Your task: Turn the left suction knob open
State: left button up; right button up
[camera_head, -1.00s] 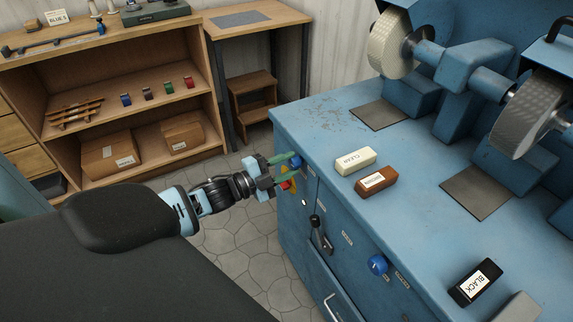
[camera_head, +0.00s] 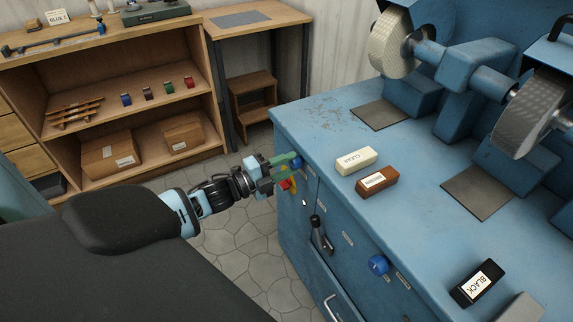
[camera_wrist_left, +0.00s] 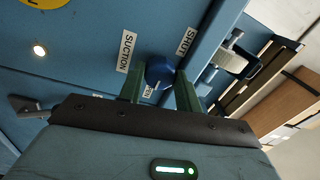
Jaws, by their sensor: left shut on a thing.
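The left suction knob is blue and sits at the far left end of the blue cabinet's front face; in the head view the knob (camera_head: 297,163) is partly behind my fingers. My left gripper (camera_head: 288,163) has its green fingers shut on it. In the left wrist view the knob (camera_wrist_left: 159,70) lies between the two fingertips (camera_wrist_left: 159,84), with a SUCTION label (camera_wrist_left: 127,52) to its left and a SHUT label (camera_wrist_left: 186,41) to its upper right. A pale mark shows low on the knob, beside a partly hidden label. My right gripper is not in view.
A red and yellow control (camera_head: 288,185) sits just below the gripper. A black-handled lever (camera_head: 320,235) and a second blue knob (camera_head: 378,265) are further right on the cabinet (camera_head: 410,220). Wax bars and grinding wheels stand on top. The floor left of the cabinet is clear.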

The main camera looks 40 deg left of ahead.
pick_arm(q)
jog(key=o, duration=1)
jog(key=v, duration=0.7)
jog(key=shift+s, duration=0.4)
jog(key=shift+a, duration=0.15)
jog(key=shift+f, duration=0.1)
